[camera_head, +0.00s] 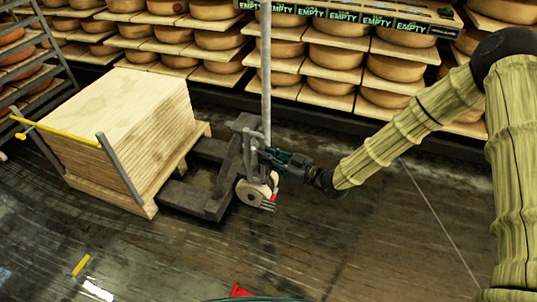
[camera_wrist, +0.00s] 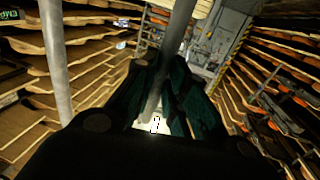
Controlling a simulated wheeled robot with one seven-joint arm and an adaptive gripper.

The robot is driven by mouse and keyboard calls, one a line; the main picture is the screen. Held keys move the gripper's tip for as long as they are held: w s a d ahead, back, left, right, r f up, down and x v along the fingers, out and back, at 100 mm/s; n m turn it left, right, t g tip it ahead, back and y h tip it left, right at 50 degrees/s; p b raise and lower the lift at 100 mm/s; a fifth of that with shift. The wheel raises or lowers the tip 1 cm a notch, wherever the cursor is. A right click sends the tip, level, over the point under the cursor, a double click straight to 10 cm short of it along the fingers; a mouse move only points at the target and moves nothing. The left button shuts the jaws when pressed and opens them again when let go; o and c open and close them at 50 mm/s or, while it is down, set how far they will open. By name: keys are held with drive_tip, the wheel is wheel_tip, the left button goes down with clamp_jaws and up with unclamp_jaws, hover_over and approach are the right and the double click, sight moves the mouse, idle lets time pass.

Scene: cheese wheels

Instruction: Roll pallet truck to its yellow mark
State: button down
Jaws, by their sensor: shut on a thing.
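The dark grey pallet truck (camera_head: 226,185) stands on the wet floor with its forks under a wooden pallet. A tall grey pole (camera_head: 266,70) rises from its right end, above a pale wheel. My gripper (camera_head: 268,156) is shut on a grey bar low on the truck, beside the pole. In the wrist view a grey bar (camera_wrist: 181,30) runs between my dark fingers (camera_wrist: 160,100); the exact contact is hidden. A short yellow mark (camera_head: 81,265) lies on the floor at the lower left, apart from the truck.
A stack of pale boards (camera_head: 120,105) sits on the pallet, beside a yellow bar (camera_head: 62,135) on grey posts. Cheese shelves (camera_head: 330,75) line the back, and a rack (camera_head: 30,60) stands left. A red object (camera_head: 240,291) shows at the bottom edge. Floor in front is mostly clear.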

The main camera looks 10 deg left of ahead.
drive_tip(key=shift+w+d+r, duration=0.2)
drive_tip(key=shift+w, duration=0.25)
drive_tip(key=c, duration=1.5)
unclamp_jaws()
drive_tip(key=shift+f, duration=0.1)
drive_tip(key=shift+o, duration=0.2)
drive_tip(key=shift+s+a, duration=0.1)
drive_tip(key=v, duration=1.2)
